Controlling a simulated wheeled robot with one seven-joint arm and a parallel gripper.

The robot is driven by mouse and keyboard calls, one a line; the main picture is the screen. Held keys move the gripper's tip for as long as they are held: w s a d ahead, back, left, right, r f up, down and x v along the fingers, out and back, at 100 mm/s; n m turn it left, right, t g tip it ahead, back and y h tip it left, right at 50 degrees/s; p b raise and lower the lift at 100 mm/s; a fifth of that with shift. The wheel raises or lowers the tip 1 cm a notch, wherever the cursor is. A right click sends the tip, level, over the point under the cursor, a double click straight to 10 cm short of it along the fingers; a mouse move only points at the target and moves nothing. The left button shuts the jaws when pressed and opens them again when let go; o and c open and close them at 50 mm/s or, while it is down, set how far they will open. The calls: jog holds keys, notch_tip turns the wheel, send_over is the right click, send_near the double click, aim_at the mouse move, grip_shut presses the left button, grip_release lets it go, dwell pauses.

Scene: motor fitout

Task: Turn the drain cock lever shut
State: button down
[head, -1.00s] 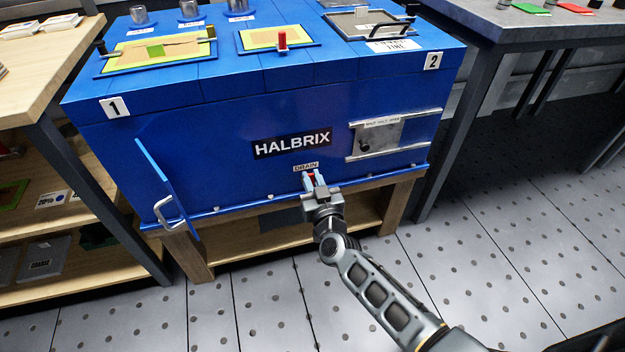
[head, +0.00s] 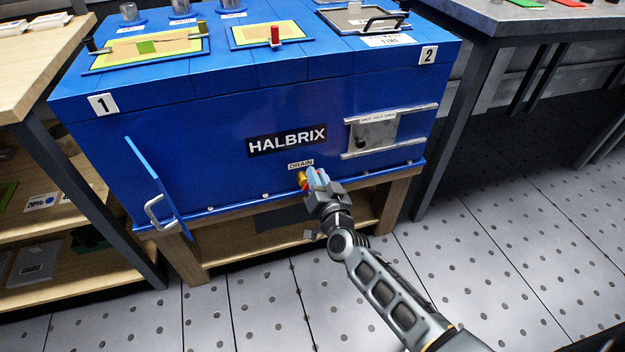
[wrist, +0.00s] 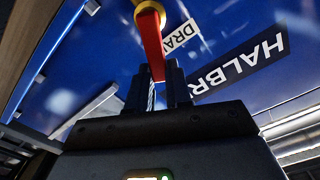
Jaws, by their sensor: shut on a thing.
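The drain cock is a brass body (head: 302,178) with a red lever, low on the front of the blue cabinet, just under the DRAIN label (head: 301,164). In the wrist view the brass body (wrist: 148,10) is at the top and the red lever (wrist: 151,45) runs from it down between my fingers. My gripper (head: 314,178) is shut on the lever's free end, just right of the brass body in the head view. The fingers also show in the wrist view (wrist: 161,76). They hide the lever's tip.
The blue cabinet (head: 210,135) stands on a wooden stand (head: 225,254). A hinged blue flap with a metal handle (head: 155,211) sticks out at its left. A sliding plate (head: 375,136) is at the right. Wooden shelves stand left, a grey table right. The floor in front is clear.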

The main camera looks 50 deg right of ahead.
jog(key=shift+s+d+f+m+b, duration=0.35)
jog(key=shift+f+m+b, duration=0.45)
jog(key=shift+m+b, duration=0.9)
jog(key=shift+s+d+f+m+b, duration=0.2)
jog(key=shift+d+f+m+b, duration=0.5)
jog(key=shift+m, duration=1.75)
jog(key=shift+s+d+f+m+b, duration=0.15)
jog(key=shift+s+f+m+b, duration=0.15)
jog(key=shift+f+m+b, duration=1.1)
jog(key=shift+r+m+b, duration=0.3)
jog(key=shift+r+m, duration=0.15)
jog(key=shift+m, duration=0.3)
jog(key=c, duration=1)
grip_release()
jog(key=shift+c, duration=0.2)
jog(key=p+v, duration=0.1)
jog(key=v, duration=0.6)
jog(key=shift+s+a+p, duration=0.25)
jog(key=shift+s+p, duration=0.05)
